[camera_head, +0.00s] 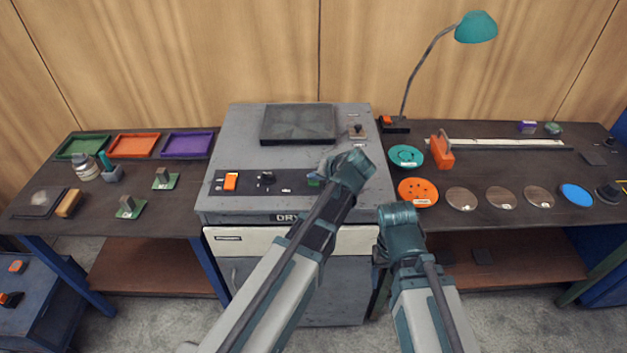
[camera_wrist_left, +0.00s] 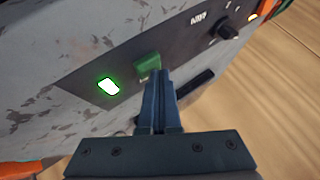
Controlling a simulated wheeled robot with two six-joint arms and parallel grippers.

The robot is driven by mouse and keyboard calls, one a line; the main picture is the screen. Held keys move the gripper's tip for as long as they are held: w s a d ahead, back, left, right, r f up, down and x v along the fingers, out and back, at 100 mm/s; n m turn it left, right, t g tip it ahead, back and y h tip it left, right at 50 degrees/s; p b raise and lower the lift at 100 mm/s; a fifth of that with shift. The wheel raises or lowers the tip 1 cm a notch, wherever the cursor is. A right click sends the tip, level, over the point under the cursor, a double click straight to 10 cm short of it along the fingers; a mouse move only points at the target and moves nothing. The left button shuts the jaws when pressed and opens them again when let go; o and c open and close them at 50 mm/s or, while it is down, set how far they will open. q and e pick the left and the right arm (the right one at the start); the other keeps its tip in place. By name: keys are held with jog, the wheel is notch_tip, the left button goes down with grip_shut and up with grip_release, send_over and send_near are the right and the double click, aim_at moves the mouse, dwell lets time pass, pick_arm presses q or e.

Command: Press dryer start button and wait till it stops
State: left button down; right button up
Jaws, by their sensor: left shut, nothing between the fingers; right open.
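The dryer (camera_head: 300,130) is a grey cabinet in the middle of the head view, with a dark control panel (camera_head: 262,183) on its sloped front. A green button (camera_head: 313,180) sits on the panel, partly hidden by my left gripper (camera_head: 350,168). In the left wrist view the green button (camera_wrist_left: 148,68) is just beyond my shut fingertips (camera_wrist_left: 157,75); I cannot tell if they touch it. A lit green-white lamp (camera_wrist_left: 108,87) glows beside it. My right gripper (camera_head: 398,213) is in front of the dryer's right side, clear of the panel; its fingers are hard to see.
The panel also carries an orange switch (camera_head: 231,181) and a black knob (camera_head: 266,177). The left bench holds green, orange and purple trays (camera_head: 187,145). The right bench holds several discs (camera_head: 461,198), an orange tool (camera_head: 442,150) and a teal lamp (camera_head: 476,27).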

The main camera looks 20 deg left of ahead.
aim_at(315, 183)
pick_arm(q)
jog(key=shift+r, duration=0.1)
jog(key=shift+r+p, duration=0.8)
jog(key=shift+p, duration=0.05)
jog(key=shift+r, duration=0.1)
notch_tip(315, 183, up, 5)
jog(key=p, duration=0.5)
jog(key=shift+f, duration=0.2)
dwell(0.4)
